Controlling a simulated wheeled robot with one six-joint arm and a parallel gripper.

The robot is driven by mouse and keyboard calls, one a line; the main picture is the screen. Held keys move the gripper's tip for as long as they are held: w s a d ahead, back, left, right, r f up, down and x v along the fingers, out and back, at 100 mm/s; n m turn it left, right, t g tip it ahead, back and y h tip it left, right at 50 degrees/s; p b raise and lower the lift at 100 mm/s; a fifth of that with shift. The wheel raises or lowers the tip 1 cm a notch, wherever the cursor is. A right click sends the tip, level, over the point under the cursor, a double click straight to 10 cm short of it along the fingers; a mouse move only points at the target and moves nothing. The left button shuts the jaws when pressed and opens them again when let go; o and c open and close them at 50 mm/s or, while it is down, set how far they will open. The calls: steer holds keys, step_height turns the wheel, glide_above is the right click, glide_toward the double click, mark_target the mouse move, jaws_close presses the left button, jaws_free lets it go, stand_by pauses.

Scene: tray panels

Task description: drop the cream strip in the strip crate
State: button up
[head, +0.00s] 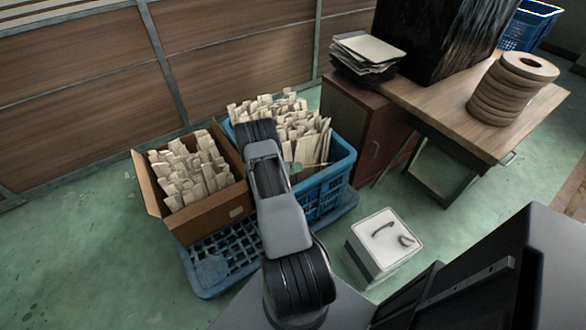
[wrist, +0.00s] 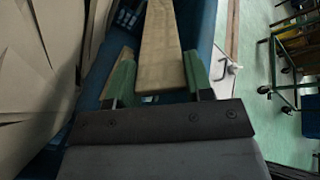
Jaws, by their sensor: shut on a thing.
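A blue crate (head: 338,176) packed with upright cream strips (head: 310,125) stands on a blue pallet in the head view. My gripper (head: 296,168) is over the near part of this crate, partly hidden by my arm. In the wrist view my gripper (wrist: 158,76) has green fingertips, one on each side of a long cream strip (wrist: 162,48), and is shut on it. The strip points away from the palm. Other pale strips (wrist: 40,60) fill the left of the wrist view, and the blue crate wall (wrist: 199,28) shows beyond the held strip.
A cardboard box (head: 205,217) of similar pale pieces stands left of the crate on the blue pallet (head: 215,262). A white box (head: 375,262) stands on the floor to the right. A wooden table (head: 440,105) with stacked rings (head: 505,92) is at the back right.

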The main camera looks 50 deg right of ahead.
steer(key=o, duration=1.1)
steer(key=shift+r, duration=0.1)
stand_by(0.5)
steer(key=shift+r+p, duration=2.9)
steer(key=shift+r, duration=1.55)
